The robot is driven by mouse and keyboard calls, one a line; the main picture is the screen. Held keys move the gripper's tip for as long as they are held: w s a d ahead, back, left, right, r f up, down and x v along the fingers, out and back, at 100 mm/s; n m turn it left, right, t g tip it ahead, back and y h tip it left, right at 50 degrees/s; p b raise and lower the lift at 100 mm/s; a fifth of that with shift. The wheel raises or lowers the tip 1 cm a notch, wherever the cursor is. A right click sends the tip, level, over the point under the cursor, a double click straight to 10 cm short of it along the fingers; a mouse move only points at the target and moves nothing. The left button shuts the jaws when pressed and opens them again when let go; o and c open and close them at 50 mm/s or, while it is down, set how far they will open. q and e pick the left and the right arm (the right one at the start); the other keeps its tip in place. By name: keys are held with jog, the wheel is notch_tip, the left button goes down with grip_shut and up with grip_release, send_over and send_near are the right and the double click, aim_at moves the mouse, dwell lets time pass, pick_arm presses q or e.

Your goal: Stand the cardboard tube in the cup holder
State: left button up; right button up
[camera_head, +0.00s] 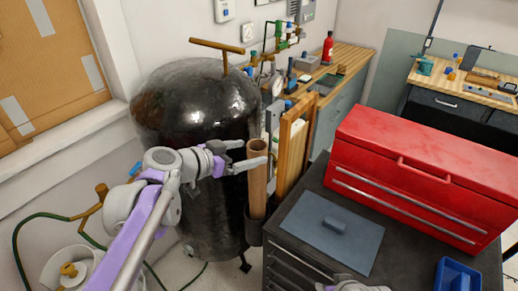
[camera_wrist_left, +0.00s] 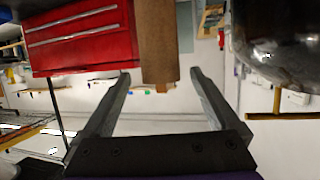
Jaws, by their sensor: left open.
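The brown cardboard tube (camera_head: 257,182) stands upright in the head view, beside the dark cabinet. Its lower end goes into the black cup holder (camera_head: 253,230) at the cabinet's side, so its bottom is hidden. My left gripper (camera_head: 252,152) is open at the tube's upper end, and one finger crosses in front of the top. In the left wrist view, which is upside down, the tube (camera_wrist_left: 158,45) shows between the two spread fingertips (camera_wrist_left: 160,72), with a visible gap on each side.
A large black tank (camera_head: 190,110) stands close behind my left arm. A red toolbox (camera_head: 420,175) and a grey mat (camera_head: 310,248) with a small block lie on the cabinet top. A wooden board (camera_head: 292,150) stands just right of the tube. A blue bin (camera_head: 455,278) is at front right.

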pick_arm(q)
jog(key=v, duration=0.6)
jog(key=s+a+f+n+g+y, duration=0.1)
jog(key=s+a+f+n+y, duration=0.3)
jog(key=s+f, duration=0.6)
jog(key=s+a+f+n+g+y, duration=0.2)
jog(key=s+a+f+n+y, duration=0.3)
jog(key=s+f, duration=0.5)
notch_tip(320, 180, down, 4)
jog(key=shift+s+a+g+y, duration=0.3)
jog(key=shift+a+y, duration=0.2)
jog(key=shift+a, duration=0.45)
